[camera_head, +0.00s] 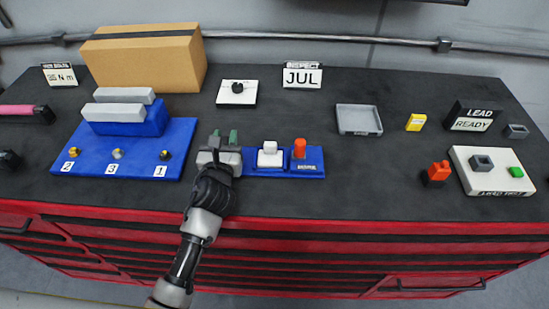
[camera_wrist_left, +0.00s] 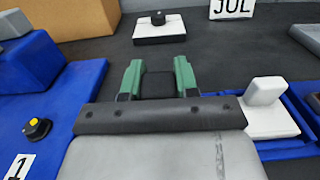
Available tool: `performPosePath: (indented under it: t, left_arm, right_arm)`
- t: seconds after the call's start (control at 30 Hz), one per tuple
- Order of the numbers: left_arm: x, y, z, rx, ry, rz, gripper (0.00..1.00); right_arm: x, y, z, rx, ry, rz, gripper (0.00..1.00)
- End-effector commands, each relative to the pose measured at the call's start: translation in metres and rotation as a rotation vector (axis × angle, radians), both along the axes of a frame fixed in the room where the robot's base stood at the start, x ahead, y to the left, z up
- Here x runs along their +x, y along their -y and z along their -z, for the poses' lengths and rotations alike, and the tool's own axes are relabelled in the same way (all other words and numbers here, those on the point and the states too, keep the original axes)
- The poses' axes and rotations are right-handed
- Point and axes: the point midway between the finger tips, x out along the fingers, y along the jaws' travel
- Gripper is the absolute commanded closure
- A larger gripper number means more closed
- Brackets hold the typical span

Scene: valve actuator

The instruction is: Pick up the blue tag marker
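I cannot pick out a separate blue tag marker for certain. A small blue tray (camera_head: 312,170) right of my left gripper holds a white tag (camera_head: 270,154) and an orange tag (camera_head: 299,148). The white tag also shows in the left wrist view (camera_wrist_left: 266,105), right of the fingers. The gripper hides the tray's left end in the head view. My left gripper (camera_head: 225,138) has green fingertips, spread apart, with only dark surface visible between them in the left wrist view (camera_wrist_left: 158,78). It is over the bench between the blue board and the tray. My right gripper is not in view.
A blue board (camera_head: 180,140) with numbered knobs lies left, with a cardboard box (camera_head: 150,60) behind. A white plate with a black knob (camera_head: 237,93) and a JUL sign (camera_head: 302,77) stand behind.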

Motion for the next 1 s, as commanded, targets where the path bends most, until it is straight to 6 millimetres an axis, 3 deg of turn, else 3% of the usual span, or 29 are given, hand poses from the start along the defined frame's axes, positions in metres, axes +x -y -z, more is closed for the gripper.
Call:
performPosePath:
  t: [0.03,0.13,0.53,1.0]
  left_arm:
    - [0.0,0.0,0.0,0.0,-0.001,0.0,0.86]
    - [0.0,0.0,0.0,0.001,-0.001,0.0,1.0]
    - [0.001,-0.001,-0.009,0.0,0.007,0.0,1.0]
    - [0.001,0.0,-0.088,-0.002,0.006,0.001,1.0]
  right_arm:
    - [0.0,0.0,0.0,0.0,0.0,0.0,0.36]
    - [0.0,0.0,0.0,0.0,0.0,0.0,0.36]
    - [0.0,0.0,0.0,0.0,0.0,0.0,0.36]
    - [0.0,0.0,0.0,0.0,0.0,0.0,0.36]
